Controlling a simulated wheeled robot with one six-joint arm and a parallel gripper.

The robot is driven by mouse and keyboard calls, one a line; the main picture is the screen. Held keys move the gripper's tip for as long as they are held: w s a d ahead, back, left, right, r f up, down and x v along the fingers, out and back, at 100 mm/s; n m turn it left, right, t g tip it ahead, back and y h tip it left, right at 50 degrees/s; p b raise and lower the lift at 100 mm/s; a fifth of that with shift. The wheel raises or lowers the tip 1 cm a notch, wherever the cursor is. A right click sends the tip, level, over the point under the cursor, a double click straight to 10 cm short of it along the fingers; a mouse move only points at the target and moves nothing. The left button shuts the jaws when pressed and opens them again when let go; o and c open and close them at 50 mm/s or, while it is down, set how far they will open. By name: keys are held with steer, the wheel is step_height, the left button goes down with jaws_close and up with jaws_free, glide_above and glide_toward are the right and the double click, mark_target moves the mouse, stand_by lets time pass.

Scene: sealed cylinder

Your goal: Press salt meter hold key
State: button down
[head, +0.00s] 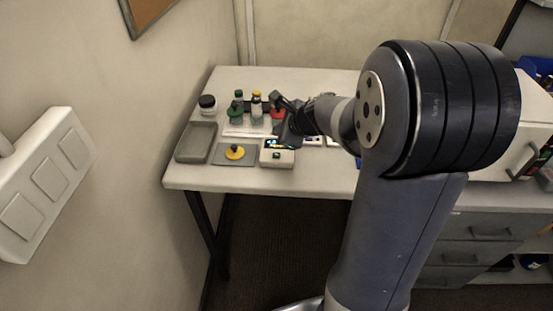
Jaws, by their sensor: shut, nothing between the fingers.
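A small white meter box (277,158) with a dark display along its back and a small dark key on its front stands near the table's front edge. I take it for the salt meter, but its label is too small to read. My gripper (285,137) is shut and empty, pointing down just above and behind the meter's display. From this view I cannot tell whether it touches the meter. Parts of other white boxes (312,141) show to the right, mostly hidden by my arm.
A grey tray (181,157) lies at the left of the white table (201,180). A yellow knobbed piece (235,153) sits on a grey plate beside the meter. A dark-lidded jar (207,105), small bottles (256,107) and a red piece (277,113) stand behind. The front strip is clear.

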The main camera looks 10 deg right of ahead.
mark_target(279, 157)
steer(key=shift+f+b, duration=2.3)
steer(key=shift+f, duration=0.65)
steer(key=shift+f, duration=0.15)
steer(key=shift+f+b, duration=0.25)
steer(key=shift+b, duration=0.15)
steer(key=shift+f+b, duration=0.35)
steer(key=shift+f, duration=0.05)
steer(key=shift+r, duration=0.15)
steer(key=shift+r+p, duration=0.7)
steer(key=shift+p, duration=0.05)
steer(key=shift+r, duration=0.1)
step_height(279, 157, up, 5)
steer(key=p, duration=0.4)
steer(key=shift+p, duration=0.4)
